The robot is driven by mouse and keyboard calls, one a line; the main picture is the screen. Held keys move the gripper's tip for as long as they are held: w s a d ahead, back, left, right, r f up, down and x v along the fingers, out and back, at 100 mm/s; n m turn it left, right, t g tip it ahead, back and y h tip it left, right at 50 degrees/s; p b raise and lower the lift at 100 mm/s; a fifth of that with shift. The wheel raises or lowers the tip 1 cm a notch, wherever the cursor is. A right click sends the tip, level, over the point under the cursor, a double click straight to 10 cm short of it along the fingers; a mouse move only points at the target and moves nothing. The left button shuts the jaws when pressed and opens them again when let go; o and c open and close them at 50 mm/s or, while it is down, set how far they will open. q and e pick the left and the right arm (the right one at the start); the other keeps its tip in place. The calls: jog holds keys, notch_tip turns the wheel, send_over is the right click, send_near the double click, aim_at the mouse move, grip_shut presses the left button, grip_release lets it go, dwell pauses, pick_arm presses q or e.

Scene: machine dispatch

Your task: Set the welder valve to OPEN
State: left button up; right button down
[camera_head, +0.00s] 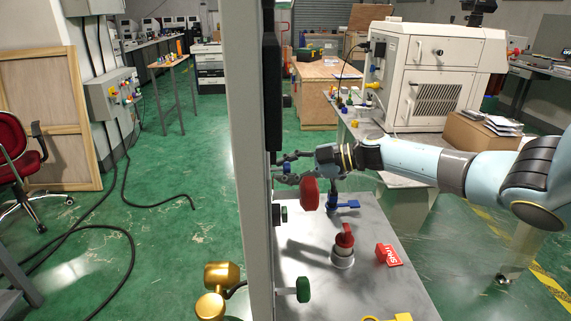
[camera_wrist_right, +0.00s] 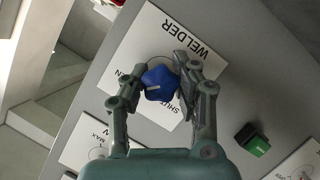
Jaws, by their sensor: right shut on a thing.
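The welder valve is a blue knob (camera_wrist_right: 160,84) with a short white mark. It sits on a white plate (camera_wrist_right: 150,40) printed WELDER. In the right wrist view the words SHUT and the end of OPEN show beside the knob, partly covered by my fingers. The white mark runs roughly left to right in that view; I cannot tell exactly which word it indicates. My right gripper (camera_wrist_right: 161,76) is shut on the blue knob, one finger on each side. In the head view my right gripper (camera_head: 283,168) reaches the upright panel (camera_head: 250,120), seen edge-on. My left gripper is out of view.
The bench (camera_head: 375,225) beneath carries a red-topped valve (camera_head: 344,240) and a red SHUT tag (camera_head: 389,255).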

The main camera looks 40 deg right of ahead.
jog(key=shift+s+f, duration=0.1)
jog(key=shift+f, duration=0.05)
dwell(0.3)
jog(key=c, duration=0.9)
grip_release()
jog(key=shift+c, duration=0.2)
jog(key=shift+d, duration=0.1)
jog(key=v, duration=1.2)
